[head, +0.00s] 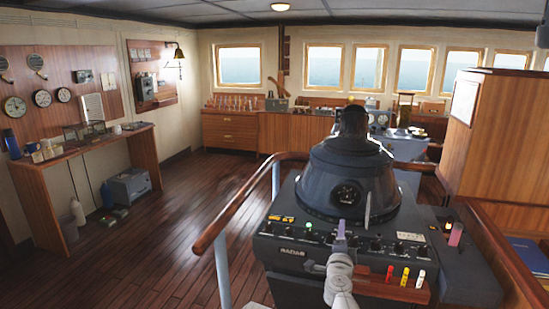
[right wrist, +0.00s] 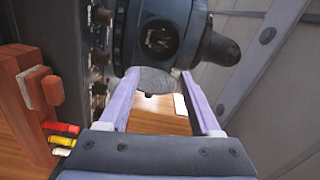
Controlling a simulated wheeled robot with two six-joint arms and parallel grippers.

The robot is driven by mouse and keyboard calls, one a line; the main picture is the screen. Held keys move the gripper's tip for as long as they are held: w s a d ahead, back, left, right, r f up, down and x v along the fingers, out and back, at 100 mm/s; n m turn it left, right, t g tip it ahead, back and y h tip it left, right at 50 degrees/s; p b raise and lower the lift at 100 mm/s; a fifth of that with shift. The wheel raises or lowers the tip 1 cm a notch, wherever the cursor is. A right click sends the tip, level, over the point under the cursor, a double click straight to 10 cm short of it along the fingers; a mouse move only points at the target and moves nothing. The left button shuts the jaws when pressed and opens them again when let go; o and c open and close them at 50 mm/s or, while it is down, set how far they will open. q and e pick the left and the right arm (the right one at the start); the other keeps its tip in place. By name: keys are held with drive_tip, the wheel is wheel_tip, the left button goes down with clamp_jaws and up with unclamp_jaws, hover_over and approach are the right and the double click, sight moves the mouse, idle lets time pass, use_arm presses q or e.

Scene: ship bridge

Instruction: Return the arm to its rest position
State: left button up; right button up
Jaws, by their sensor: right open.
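My right arm comes in from the bottom of the head view, in front of the radar console (head: 290,252). Its gripper (head: 341,232) is over the front panel, below the dark radar hood (head: 325,180). In the right wrist view the two purple fingers of the gripper (right wrist: 161,76) are spread apart. The radar hood (right wrist: 158,35) shows just beyond the fingertips. A grey rounded part (right wrist: 157,82) appears between the tips; I cannot tell whether they touch it. My left gripper is not in view.
Red, yellow and white markers (head: 405,276) stand in a wooden holder at the console's front right. A wooden handrail (head: 236,205) curves around the console's left. A wooden cabinet (head: 502,130) stands at the right. The wooden floor (head: 165,240) to the left is open.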

drive_tip(key=s+a+f+n+g+y, duration=0.2)
drive_tip(key=a+f+n+y, duration=0.1)
drive_tip(key=a+n+y, duration=0.3)
drive_tip(key=s+a+f+n+g+y, duration=0.1)
drive_tip(key=a+f+n+g+y, duration=0.15)
drive_tip(key=a+n+y, duration=0.4)
drive_tip(key=s+f+n+g+h, duration=0.3)
drive_tip(key=s+f+n+g, duration=0.3)
drive_tip(key=s+f, duration=0.4)
drive_tip(key=s+d+f+g+h, duration=0.5)
drive_tip(key=s+d+f+g, duration=0.15)
drive_tip(key=s+d, duration=0.35)
drive_tip(key=s+a+n, duration=0.4)
drive_tip(key=s+a, duration=0.2)
drive_tip(key=a, duration=0.6)
drive_tip(key=shift+g+h, duration=0.4)
drive_tip(key=shift+h, duration=0.05)
